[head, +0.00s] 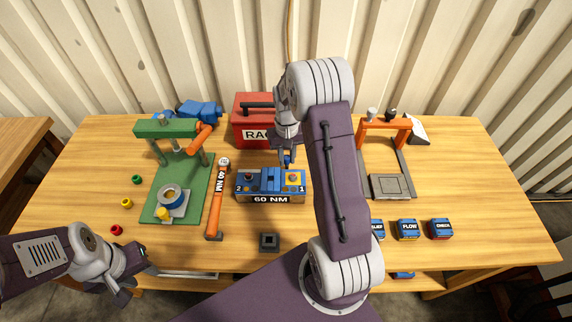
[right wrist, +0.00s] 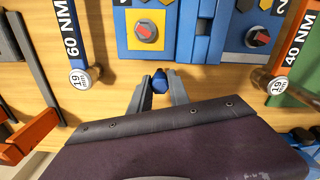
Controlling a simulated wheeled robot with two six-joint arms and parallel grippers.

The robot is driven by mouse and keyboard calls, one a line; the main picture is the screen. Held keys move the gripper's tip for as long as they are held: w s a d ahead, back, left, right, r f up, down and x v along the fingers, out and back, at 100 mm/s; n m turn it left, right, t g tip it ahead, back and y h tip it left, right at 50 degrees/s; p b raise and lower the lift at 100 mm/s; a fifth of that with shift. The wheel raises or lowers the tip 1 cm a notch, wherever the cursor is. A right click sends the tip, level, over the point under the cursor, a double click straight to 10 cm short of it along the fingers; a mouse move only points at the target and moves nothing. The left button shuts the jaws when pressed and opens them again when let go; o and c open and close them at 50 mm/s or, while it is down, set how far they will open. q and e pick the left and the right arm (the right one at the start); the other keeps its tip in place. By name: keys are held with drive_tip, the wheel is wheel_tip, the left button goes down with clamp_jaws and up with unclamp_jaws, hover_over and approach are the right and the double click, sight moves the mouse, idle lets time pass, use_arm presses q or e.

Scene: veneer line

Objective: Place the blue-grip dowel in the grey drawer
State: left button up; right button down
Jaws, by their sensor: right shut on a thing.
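My right gripper (head: 287,160) is above the back edge of the blue two-switch box, its arm crossing the middle of the head view. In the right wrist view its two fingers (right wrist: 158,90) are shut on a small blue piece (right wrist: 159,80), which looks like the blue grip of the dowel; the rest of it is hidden. My left gripper (head: 138,284) is at the lower left, by the table's front edge, with its fingers apart and nothing seen between them. A pale grey form (head: 190,274) shows under the front edge; I cannot tell whether it is the grey drawer.
The blue switch box (head: 270,175), orange 40 NM wrench (head: 214,205) and green press (head: 165,130) stand at the middle and left. A red case (head: 250,105) is behind. An orange arch (head: 385,125) and labelled blue boxes (head: 408,229) are right. The far right tabletop is clear.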

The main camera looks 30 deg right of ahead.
sight(287, 165)
drive_tip(key=f, duration=0.2)
drive_tip(key=shift+s+a+f, duration=0.1)
drive_tip(key=shift+s+f, duration=0.1)
drive_tip(key=shift+f, duration=0.15)
drive_tip(key=shift+w+f, duration=0.1)
drive_tip(key=shift+f, duration=0.25)
drive_tip(key=shift+f, duration=0.2)
drive_tip(key=c, duration=1.2)
unclamp_jaws()
drive_tip(key=shift+r, duration=0.1)
drive_tip(key=shift+c, duration=0.2)
